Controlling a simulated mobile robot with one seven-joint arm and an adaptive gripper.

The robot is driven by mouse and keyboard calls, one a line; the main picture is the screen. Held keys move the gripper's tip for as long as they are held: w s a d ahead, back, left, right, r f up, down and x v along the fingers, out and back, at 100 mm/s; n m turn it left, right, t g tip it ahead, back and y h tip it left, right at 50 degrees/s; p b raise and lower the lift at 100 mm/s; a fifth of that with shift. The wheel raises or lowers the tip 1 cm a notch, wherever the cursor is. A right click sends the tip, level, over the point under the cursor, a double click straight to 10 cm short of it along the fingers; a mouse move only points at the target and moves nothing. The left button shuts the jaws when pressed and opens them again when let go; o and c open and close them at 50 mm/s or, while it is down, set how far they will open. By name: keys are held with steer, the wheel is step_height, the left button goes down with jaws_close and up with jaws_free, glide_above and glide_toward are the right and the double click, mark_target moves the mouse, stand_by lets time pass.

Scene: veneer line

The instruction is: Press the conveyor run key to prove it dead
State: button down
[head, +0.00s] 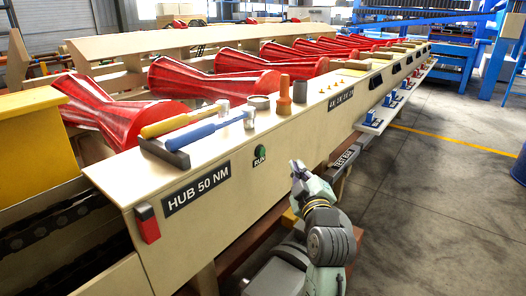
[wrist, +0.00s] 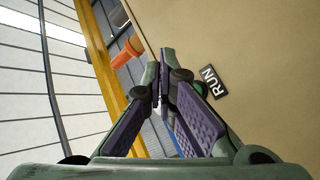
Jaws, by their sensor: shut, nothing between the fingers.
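The conveyor run key is a green round button (head: 261,151) on the beige front panel of the conveyor (head: 230,200). A black RUN label (head: 259,161) sits just below it. In the head view my gripper (head: 296,167) is to the right of the key, its fingertips pointing up. In the wrist view my gripper (wrist: 161,58) is shut and empty, with its tips together. The RUN label (wrist: 208,82) lies to the right of the fingers there. The key itself is mostly or wholly hidden behind the right finger in that view. I see no contact between fingers and key.
A HUB 50 NM plate (head: 197,187) and a red block (head: 147,223) are at the left. Red rollers (head: 215,75) lie behind. Open floor (head: 440,200) is at the right.

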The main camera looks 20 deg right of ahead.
steer(key=w+a+p, duration=0.1)
steer(key=w+a, duration=0.3)
steer(key=w, duration=0.1)
steer(key=shift+w+a, duration=0.2)
steer(key=shift+w, duration=0.1)
steer(key=shift+w+a, duration=0.1)
steer(key=shift+w, duration=0.05)
stand_by(1.2)
steer(key=shift+w+a, duration=0.15)
steer(key=shift+w, duration=0.05)
steer(key=shift+w+a, duration=0.25)
steer(key=shift+w, duration=0.05)
stand_by(0.8)
stand_by(0.3)
steer(key=shift+s+d, duration=0.5)
steer(key=shift+s, duration=0.15)
steer(key=shift+s+d+b, duration=0.45)
steer(key=shift+s+d, duration=0.35)
steer(key=shift+s, duration=0.2)
steer(key=shift+s+d+b, duration=0.45)
steer(key=shift+s+d, duration=0.3)
steer(key=shift+s, duration=0.25)
